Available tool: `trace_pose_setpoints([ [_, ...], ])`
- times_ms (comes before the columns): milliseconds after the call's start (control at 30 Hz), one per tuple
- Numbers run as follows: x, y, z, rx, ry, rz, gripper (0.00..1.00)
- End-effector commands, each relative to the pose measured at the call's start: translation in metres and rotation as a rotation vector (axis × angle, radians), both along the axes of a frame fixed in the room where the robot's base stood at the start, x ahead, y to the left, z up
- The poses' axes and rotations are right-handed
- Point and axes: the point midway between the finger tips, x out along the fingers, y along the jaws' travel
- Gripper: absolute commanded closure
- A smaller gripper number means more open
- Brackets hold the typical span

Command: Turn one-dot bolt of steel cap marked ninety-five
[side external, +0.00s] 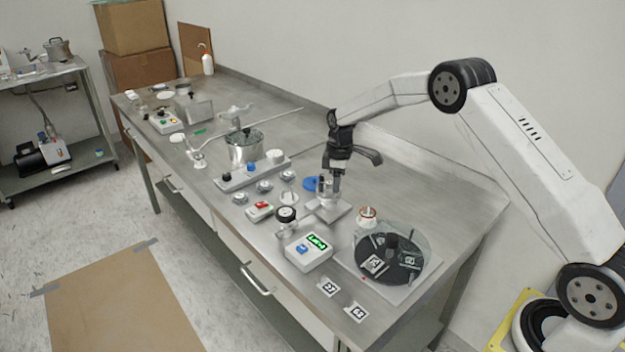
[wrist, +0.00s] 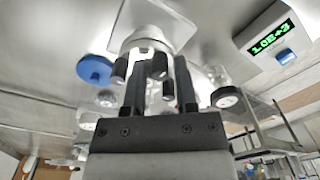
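A steel fitting (wrist: 142,38) on a grey base plate (side external: 335,213) stands under my gripper (side external: 335,188). In the wrist view, several black cylindrical bolts stick out from this fitting, among them one at the left (wrist: 120,69) and one at the middle (wrist: 158,66). My gripper (wrist: 160,85) points down at the fitting, its two black fingers apart on either side of the middle bolt. I cannot tell whether a finger touches a bolt. The dots on the bolts and a ninety-five mark are not readable.
A blue disc (side external: 312,184) lies left of the fitting. A display box (side external: 309,252), a black knobbed gauge (side external: 286,214) and a round clear-walled carousel (side external: 418,239) stand in front.

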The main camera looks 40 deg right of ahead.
Motion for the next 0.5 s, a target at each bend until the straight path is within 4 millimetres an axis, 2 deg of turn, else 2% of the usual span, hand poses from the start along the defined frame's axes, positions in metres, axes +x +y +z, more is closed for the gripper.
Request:
trace_pose_setpoints([
  [500,0.000,-0.002,0.060,-0.001,-0.002,0.000,0.64],
])
